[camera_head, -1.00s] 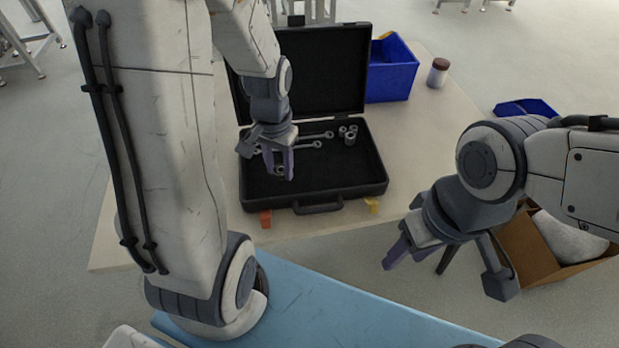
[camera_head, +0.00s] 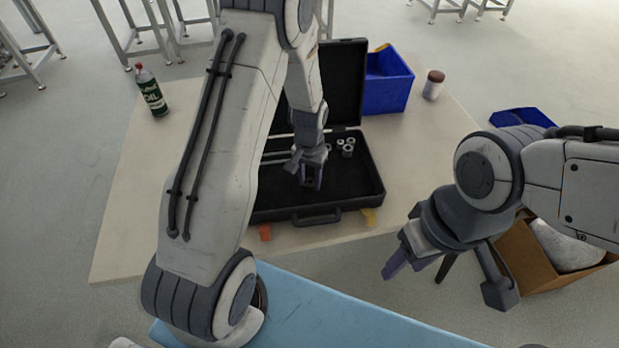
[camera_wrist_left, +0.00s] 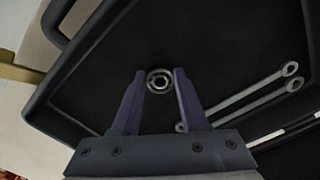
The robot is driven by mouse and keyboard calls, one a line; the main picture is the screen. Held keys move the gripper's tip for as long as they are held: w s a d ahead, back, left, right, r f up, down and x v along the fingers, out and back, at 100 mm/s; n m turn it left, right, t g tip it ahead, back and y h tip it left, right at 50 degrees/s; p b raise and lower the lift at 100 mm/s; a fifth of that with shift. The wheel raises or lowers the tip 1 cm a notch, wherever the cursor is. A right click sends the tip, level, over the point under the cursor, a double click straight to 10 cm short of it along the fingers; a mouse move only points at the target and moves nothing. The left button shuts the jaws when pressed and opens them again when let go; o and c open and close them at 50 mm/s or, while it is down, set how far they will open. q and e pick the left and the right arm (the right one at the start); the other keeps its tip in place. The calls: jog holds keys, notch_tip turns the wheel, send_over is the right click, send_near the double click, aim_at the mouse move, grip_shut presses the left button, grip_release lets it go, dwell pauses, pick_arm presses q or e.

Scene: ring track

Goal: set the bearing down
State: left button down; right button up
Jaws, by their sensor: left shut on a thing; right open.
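The bearing (camera_wrist_left: 159,81), a small metal ring with a dark centre, is between the fingertips of my left gripper in the left wrist view. My left gripper (camera_head: 311,183) is shut on it, over the floor of the open black tool case (camera_head: 372,196). The dark case floor lies behind the bearing; I cannot tell whether the bearing touches it. In the head view the bearing is too small to make out. My right gripper (camera_head: 399,262) is open and empty, in front of the table on the right.
Wrenches (camera_wrist_left: 245,100) and several metal sockets (camera_head: 347,150) lie in the case. The raised lid stands behind. A blue bin (camera_head: 388,85), a brown-capped jar (camera_head: 433,86) and an oil bottle (camera_head: 151,92) stand on the table (camera_head: 128,220). An open cardboard box (camera_head: 528,262) is at right.

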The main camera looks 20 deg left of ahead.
aim_at(309, 183)
pick_arm(q)
jog(key=shift+f, duration=0.2)
jog(key=shift+c, duration=2.2)
grip_release()
jog(key=shift+r, duration=0.1)
notch_tip(309, 183, up, 12)
jog(key=s+d+r+m, duration=0.3)
jog(key=s+d+r, duration=0.4)
jog(key=d, duration=0.4)
jog(key=s+d+r+m, duration=0.1)
jog(key=s+d+m, duration=0.1)
jog(key=s, duration=0.6)
jog(key=s+d+m+h, duration=0.1)
jog(key=s+d, duration=0.1)
jog(key=s, duration=0.7)
jog(key=shift+s+d+r+m+b, duration=0.15)
jog(key=shift+s+r+m+b, duration=0.05)
jog(key=shift+r+m+b, duration=0.2)
